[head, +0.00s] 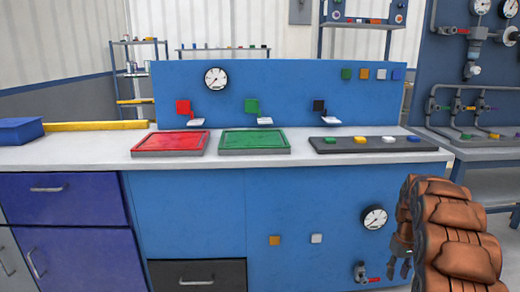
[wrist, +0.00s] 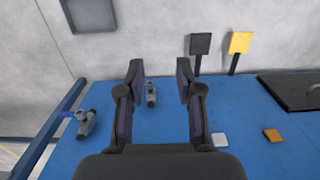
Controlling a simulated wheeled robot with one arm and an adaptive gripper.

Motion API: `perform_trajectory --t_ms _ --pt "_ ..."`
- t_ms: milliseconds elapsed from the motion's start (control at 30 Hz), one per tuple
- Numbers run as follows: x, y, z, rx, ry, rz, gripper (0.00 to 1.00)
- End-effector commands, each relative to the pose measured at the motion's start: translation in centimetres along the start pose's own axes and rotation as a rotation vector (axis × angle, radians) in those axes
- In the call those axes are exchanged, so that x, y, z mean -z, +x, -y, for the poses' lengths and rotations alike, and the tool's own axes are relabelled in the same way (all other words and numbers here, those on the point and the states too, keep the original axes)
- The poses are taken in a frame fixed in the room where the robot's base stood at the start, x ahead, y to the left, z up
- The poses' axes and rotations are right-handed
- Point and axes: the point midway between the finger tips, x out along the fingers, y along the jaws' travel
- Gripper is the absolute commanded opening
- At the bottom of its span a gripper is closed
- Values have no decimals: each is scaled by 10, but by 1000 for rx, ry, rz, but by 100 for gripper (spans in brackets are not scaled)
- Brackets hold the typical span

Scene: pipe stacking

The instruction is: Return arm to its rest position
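My arm, with brown segmented covering, shows at the right edge of the head view. My gripper (head: 400,258) hangs at its left side, low in front of the blue cabinet (head: 190,215), small and partly hidden by the arm. In the wrist view my gripper (wrist: 160,68) has its two dark fingers spread apart, with nothing held between them. Behind the gap lies a blue panel with a small grey valve-like fitting (wrist: 151,94), apart from the fingers as far as I can tell.
The counter (head: 70,152) bears a red tray (head: 170,144), a green tray (head: 254,141) and a dark strip (head: 345,148) with several coloured blocks. A gauge (head: 374,218) and a red-handled valve (head: 362,272) are on the cabinet front left of my arm. A pipe rack (head: 460,75) stands at right.

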Motion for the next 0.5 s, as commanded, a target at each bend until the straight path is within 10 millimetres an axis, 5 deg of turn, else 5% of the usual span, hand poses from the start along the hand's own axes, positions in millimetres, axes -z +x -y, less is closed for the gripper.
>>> perform_trajectory --t_ms 33,100,500 --pt "-7 -30 13 -1 -2 1 35" --pt "-16 -55 29 0 -3 6 35" --pt "-84 -183 115 2 -1 26 35"
